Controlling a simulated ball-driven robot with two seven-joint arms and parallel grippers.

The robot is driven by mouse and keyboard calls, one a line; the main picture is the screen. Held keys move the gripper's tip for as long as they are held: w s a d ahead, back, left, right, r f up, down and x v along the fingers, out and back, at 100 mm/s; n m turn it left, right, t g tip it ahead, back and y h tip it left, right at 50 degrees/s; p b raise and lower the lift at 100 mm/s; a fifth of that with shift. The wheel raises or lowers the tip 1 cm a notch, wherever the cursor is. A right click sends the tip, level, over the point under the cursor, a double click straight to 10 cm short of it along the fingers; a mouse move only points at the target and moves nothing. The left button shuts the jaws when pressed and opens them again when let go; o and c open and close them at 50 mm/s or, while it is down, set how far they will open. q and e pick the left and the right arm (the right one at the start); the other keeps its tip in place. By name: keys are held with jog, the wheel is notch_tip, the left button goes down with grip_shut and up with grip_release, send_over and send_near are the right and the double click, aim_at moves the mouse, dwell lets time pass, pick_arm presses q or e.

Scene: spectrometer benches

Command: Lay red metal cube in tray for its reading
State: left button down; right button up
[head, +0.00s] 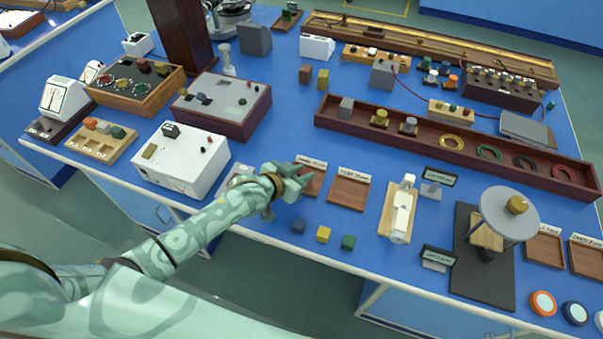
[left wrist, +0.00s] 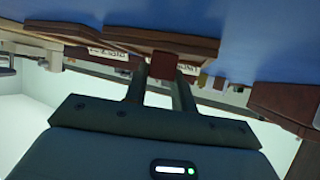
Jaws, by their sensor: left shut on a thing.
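My left gripper (head: 296,178) is over the near left tray (head: 315,188), at the front edge of the blue bench. In the left wrist view, the gripper (left wrist: 160,82) is shut on a small red metal cube (left wrist: 163,66), held between the fingertips. In the head view the fingers hide most of the cube. The cube appears close to the brown tray (left wrist: 160,40); whether they touch I cannot tell. A second wooden tray (head: 348,192) lies to the right, with a label card behind it. My right gripper is not in view.
Dark blue (head: 299,227), yellow (head: 323,234) and green (head: 348,242) cubes lie along the front edge. A white instrument (head: 180,160) stands left. A balance-like device (head: 400,212) and a disc-topped stand (head: 509,213) stand right. A long brown rack (head: 450,155) lies behind.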

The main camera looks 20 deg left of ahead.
pick_arm(q)
jog(key=c, duration=1.1)
grip_release()
jog(key=shift+f, duration=0.15)
jog(key=shift+c, duration=0.2)
jog(key=shift+s+r, duration=0.1)
jog(key=shift+r, duration=0.2)
jog(key=p+v, duration=0.4)
jog(key=v, duration=0.7)
jog(key=shift+s+a, duration=0.25)
jog(key=shift+s, duration=0.1)
jog(key=shift+d+r, duration=0.1)
